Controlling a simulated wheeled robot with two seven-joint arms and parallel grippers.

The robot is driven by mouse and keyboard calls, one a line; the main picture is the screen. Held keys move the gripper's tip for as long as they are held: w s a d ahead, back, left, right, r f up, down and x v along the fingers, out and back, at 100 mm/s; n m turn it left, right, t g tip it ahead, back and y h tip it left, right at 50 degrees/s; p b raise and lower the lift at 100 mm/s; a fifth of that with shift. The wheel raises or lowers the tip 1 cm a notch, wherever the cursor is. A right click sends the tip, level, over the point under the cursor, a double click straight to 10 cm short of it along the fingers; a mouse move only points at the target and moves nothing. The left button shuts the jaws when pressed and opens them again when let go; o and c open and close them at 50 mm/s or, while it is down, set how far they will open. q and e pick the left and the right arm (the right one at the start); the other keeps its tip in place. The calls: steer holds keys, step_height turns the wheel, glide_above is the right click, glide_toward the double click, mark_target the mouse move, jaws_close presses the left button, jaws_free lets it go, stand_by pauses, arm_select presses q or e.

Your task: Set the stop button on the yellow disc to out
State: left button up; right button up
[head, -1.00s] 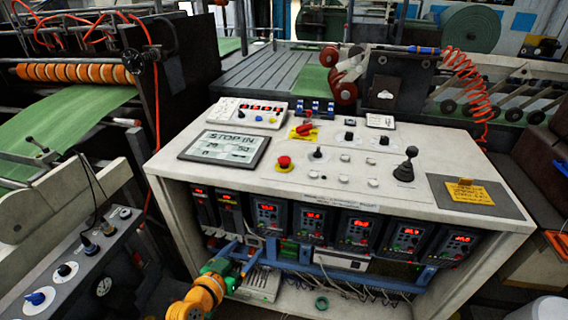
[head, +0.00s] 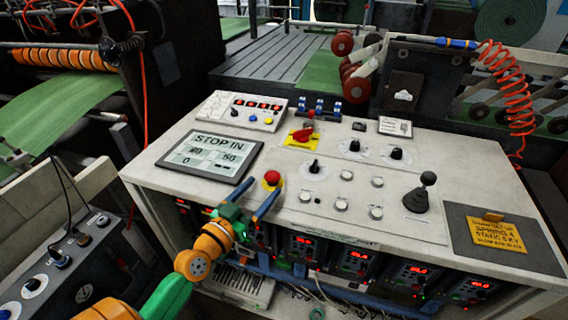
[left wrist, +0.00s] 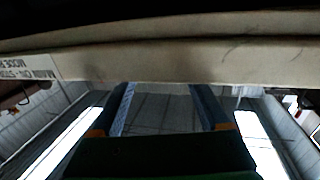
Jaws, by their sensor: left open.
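The red stop button (head: 272,177) sits on the yellow disc (head: 266,186) near the front edge of the console top (head: 330,216). The display (head: 209,153) behind and left of it reads "STOP IN". My left gripper (head: 266,187) is open and empty at the console's front edge, its two blue fingers pointing toward the button. I cannot tell whether a finger touches the disc. In the left wrist view, the open fingers (left wrist: 163,92) face the pale console edge (left wrist: 180,65); the button is not seen there. My right gripper is not in view.
A selector knob (head: 314,167) and several white buttons stand right of the disc. A red switch on a yellow plate (head: 299,138) lies behind. A black joystick (head: 421,192) stands further right. Lit controller units (head: 304,246) line the console front below.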

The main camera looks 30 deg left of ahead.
mark_target(268, 180)
arm_select(q)
steer(key=w, duration=0.5)
steer(key=shift+r+p, duration=0.3)
steer(key=shift+p, duration=0.1)
steer(key=shift+w+f, duration=0.15)
steer(key=shift+w, duration=0.3)
steer(key=shift+s, duration=0.15)
steer(key=shift+c, duration=0.2)
steer(key=c, duration=0.4)
jaws_close()
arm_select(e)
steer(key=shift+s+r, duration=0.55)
